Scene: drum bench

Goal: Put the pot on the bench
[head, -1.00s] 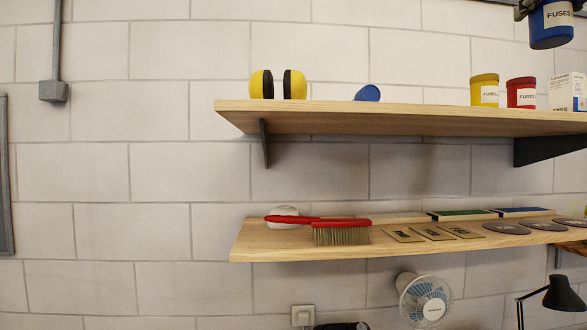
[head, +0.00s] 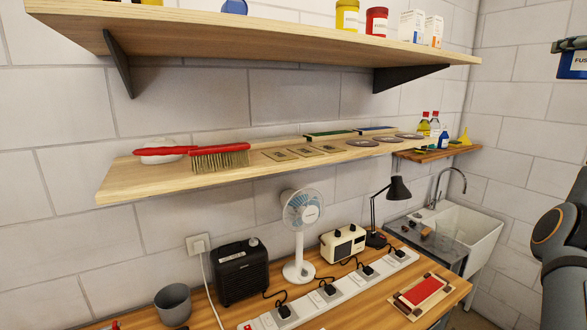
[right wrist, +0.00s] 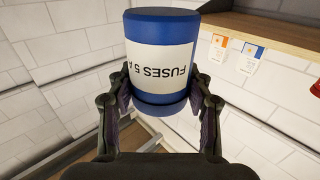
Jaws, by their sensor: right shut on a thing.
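The pot (right wrist: 160,62) is blue with a white label reading FUSES. My right gripper (right wrist: 160,100) is shut on its sides in the right wrist view. In the head view the pot (head: 573,64) is cut off by the right edge, held in the air away from the shelves, with part of my gripper at its top. The wooden bench (head: 365,309) lies low in the head view, below and left of the pot. My left gripper is not in view.
On the bench stand a grey cup (head: 173,304), a black box (head: 242,272), a fan (head: 301,215), a cream radio (head: 343,243), a lamp (head: 398,188), a power strip (head: 345,292) and a red-topped board (head: 421,291). The upper shelf (head: 250,42) and lower shelf (head: 130,182) overhang its back.

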